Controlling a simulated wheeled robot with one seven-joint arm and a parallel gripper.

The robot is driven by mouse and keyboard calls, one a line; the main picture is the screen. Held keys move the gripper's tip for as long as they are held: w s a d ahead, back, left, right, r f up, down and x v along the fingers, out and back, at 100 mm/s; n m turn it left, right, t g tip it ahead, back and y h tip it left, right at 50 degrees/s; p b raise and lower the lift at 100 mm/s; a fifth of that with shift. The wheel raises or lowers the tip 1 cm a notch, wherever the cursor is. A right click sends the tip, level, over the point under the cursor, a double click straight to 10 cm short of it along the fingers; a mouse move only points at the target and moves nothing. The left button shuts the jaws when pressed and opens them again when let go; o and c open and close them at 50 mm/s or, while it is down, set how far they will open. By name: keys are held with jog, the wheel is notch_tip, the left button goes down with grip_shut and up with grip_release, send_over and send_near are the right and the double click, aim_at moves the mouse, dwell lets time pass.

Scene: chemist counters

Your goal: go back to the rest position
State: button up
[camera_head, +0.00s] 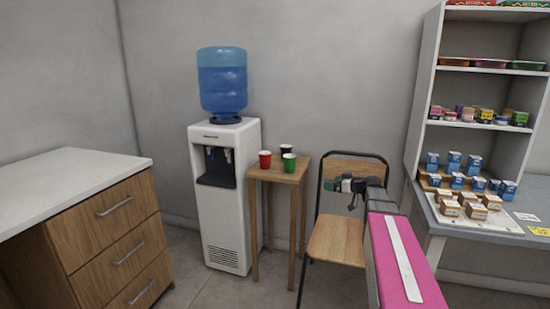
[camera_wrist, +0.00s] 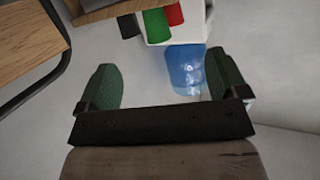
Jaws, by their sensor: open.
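My gripper (camera_wrist: 160,85) shows in the wrist view with its two green fingers spread wide and nothing between them. In the head view my gripper (camera_head: 333,184) hangs in the air in front of the chair, at the end of my pink arm, to the right of the small wooden table. The red cup (camera_head: 265,160), the green cup (camera_head: 289,162) and the black cup (camera_head: 286,149) stand on that table, apart from my gripper. The wrist view shows the red cup (camera_wrist: 174,14), green cup (camera_wrist: 155,23) and black cup (camera_wrist: 129,25) at its top.
A water cooler (camera_head: 222,200) with a blue bottle (camera_head: 222,80) stands left of the wooden table (camera_head: 272,174). A chair (camera_head: 335,240) is close to my arm. A drawer cabinet (camera_head: 105,240) is at left. A shelf (camera_head: 425,95) and grey counter (camera_head: 440,228) with boxes are at right.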

jog(key=s+a+f+m+g+h, duration=0.2)
jog(key=s+a+f+g, duration=0.15)
jog(key=s+f, duration=0.35)
jog(key=s+a+f+m+g+h, duration=0.25)
jog(key=s+a+f, duration=0.25)
jog(key=s+f, duration=0.3)
jog(key=s+d+f+m+g+h, duration=0.1)
jog(key=s+f+m+g+h, duration=0.3)
jog(key=s, duration=0.8)
notch_tip(320, 180, down, 3)
jog(key=h, duration=0.2)
jog(key=shift+s+h, duration=0.35)
jog(key=shift+s, duration=0.05)
